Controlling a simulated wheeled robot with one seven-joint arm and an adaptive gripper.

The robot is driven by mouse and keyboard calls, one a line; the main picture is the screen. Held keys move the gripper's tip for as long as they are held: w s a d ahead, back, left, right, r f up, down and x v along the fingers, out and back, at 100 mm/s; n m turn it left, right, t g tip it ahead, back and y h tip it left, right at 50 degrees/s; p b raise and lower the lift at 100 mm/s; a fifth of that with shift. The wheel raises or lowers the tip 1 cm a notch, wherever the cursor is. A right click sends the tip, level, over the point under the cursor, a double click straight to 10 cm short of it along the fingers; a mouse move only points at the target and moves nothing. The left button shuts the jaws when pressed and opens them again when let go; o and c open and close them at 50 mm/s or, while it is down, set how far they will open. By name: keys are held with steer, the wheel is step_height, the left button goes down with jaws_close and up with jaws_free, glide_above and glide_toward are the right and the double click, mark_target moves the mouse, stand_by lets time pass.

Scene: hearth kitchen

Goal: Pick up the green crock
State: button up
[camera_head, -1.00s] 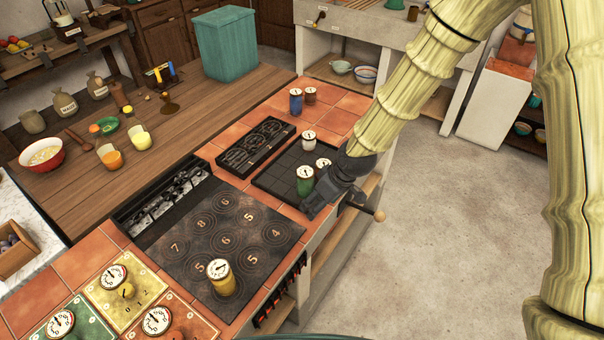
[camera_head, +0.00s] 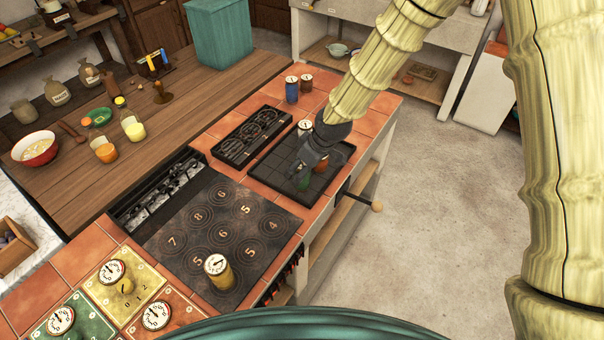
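The green crock (camera_head: 303,182) stands on the black gridded tray (camera_head: 275,178) on the tiled counter. Only its lower green side shows; its top is hidden behind my gripper. My gripper (camera_head: 303,168) is dark and points down over the green crock, with its fingers at or around the crock's top. I cannot tell whether the fingers touch it or how wide they are. A red-orange crock (camera_head: 322,164) shows partly just right of the gripper. A crock with a white lid (camera_head: 305,126) stands behind, partly covered by my arm.
A blue crock (camera_head: 292,90) and a brown one (camera_head: 306,82) stand further back. A black tray with round burners (camera_head: 251,136) lies left of the gridded tray. The numbered hotplate (camera_head: 220,235) is in front, with a yellow crock (camera_head: 218,270) on it.

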steer(key=shift+w+a+f+p, duration=0.2)
steer(key=shift+w+f+p, duration=0.2)
steer(key=shift+f+p, duration=0.25)
steer(key=shift+w+a+f+p, duration=0.2)
steer(key=shift+w+f+p, duration=0.2)
steer(key=shift+f, duration=0.3)
steer(key=shift+x, duration=1.1)
steer(key=shift+s, duration=0.1)
steer(key=shift+c, duration=0.5)
steer(key=c, duration=1.3)
